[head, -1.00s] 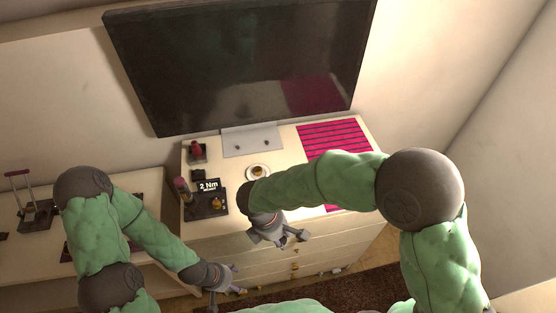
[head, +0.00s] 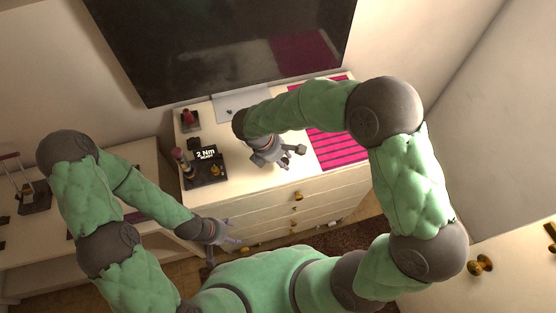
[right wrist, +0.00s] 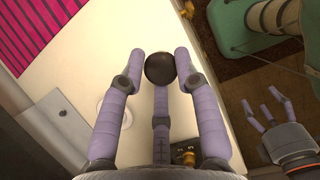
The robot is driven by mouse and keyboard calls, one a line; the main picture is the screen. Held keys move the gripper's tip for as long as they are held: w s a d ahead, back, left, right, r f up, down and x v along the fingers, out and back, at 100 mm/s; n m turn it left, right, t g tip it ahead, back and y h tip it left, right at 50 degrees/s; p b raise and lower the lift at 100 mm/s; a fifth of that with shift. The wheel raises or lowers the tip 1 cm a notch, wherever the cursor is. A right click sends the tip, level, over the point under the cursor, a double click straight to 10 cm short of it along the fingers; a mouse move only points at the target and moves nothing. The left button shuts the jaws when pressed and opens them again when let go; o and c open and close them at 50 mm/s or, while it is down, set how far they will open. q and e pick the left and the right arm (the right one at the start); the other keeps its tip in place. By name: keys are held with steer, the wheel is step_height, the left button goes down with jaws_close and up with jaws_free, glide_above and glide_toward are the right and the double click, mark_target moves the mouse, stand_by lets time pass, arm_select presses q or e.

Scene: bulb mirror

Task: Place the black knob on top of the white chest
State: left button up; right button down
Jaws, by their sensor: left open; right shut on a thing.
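The black knob (right wrist: 160,69) is a dark round ball at the fingertips of my right gripper (right wrist: 161,68). In the head view this gripper (head: 287,160) is over the front part of the white chest's top, and the knob cannot be made out there. The white chest (head: 262,208) has several drawers with gold knobs. In the right wrist view its pale top (right wrist: 142,38) lies beneath the knob; I cannot tell whether they touch. My left gripper (head: 228,238) is open and empty, low in front of the chest's left side; it also shows in the right wrist view (right wrist: 262,108).
A black device with a "2 Nm" label (head: 206,155) stands at the top's left, with a small red-topped item (head: 189,118) behind. A pink striped mat (head: 338,150) covers the right. A large dark screen (head: 225,45) stands at the back.

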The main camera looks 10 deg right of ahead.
steer(key=w+f, duration=0.2)
steer(key=f, duration=0.1)
steer(key=w+f, duration=0.1)
steer(key=shift+w+a+f, duration=0.2)
steer(key=shift+w+f, duration=0.1)
steer(key=shift+f, duration=1.5)
steer(key=shift+f+b, duration=0.15)
steer(key=shift+b, duration=0.2)
steer(key=c, duration=0.9)
jaws_free()
steer(key=p+v, duration=0.1)
steer(key=v, duration=1.1)
steer(key=shift+r, duration=0.25)
